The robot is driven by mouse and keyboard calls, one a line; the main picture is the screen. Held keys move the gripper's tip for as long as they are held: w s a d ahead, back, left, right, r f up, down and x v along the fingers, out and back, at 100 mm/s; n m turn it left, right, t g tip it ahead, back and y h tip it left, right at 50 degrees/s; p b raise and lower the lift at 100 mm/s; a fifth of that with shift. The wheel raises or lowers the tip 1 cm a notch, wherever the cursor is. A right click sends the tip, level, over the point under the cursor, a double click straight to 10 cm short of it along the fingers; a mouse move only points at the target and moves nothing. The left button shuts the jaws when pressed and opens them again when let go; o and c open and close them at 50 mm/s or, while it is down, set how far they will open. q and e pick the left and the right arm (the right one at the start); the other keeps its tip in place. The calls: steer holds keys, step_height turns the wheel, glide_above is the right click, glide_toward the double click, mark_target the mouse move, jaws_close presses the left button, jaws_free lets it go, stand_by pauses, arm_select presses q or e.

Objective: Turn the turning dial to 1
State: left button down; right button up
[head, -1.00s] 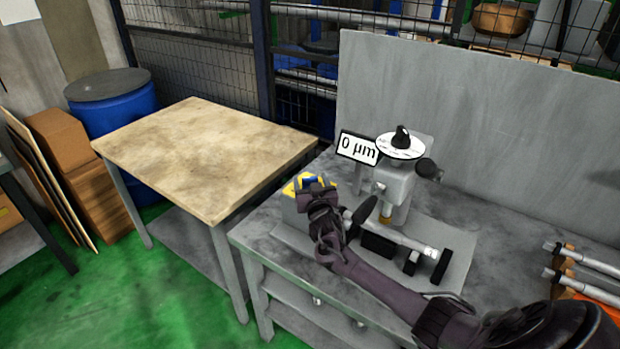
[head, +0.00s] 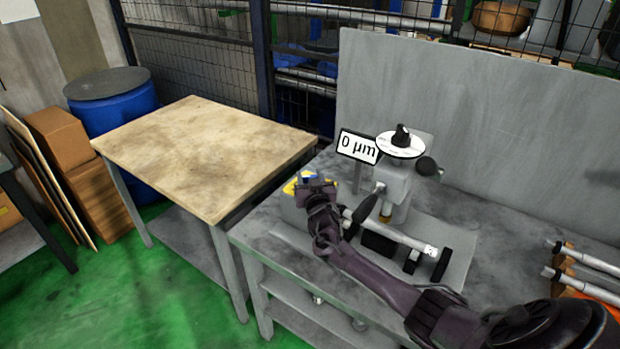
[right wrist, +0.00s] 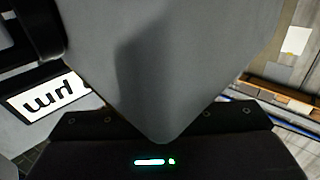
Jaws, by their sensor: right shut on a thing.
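The turning dial (head: 401,136) appears to be the black knob on a round white plate, on top of the grey grinder (head: 397,186). A sign (head: 358,146) reading "0 µm" stands left of it. My right gripper (head: 316,182) is left of and below the dial, apart from it, at a small yellow-topped box (head: 292,188) with blue on top. It is shut on a part there; its fingers hide which part. In the right wrist view a large grey shape (right wrist: 170,60) fills the middle, and the sign (right wrist: 47,105) shows at left. My left gripper is out of view.
The grinder stands on a grey table (head: 500,235) with an upright grey panel (head: 470,125) behind. Metal rods (head: 585,262) lie at the right. A bare wooden-topped table (head: 200,155) stands at the left. My right arm crosses in front of the grinder.

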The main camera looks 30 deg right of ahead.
steer(key=shift+a+f+m+g+h+b, duration=0.1)
steer(key=shift+f+m+g+h+b, duration=0.1)
steer(key=shift+m+g+h+b, duration=0.4)
steer(key=m+g+h+b, duration=0.3)
steer(key=h+b, duration=0.2)
steer(key=b, duration=0.1)
steer(key=shift+f+m, duration=0.1)
steer(key=shift+m, duration=0.3)
steer(key=shift+r+m+g+h+b, duration=0.25)
steer(key=shift+m+g+h+b, duration=0.3)
steer(key=shift+g+b, duration=0.4)
steer(key=o, duration=1)
steer(key=b+v, duration=0.1)
steer(key=v, duration=0.6)
steer(key=shift+s+a, duration=0.3)
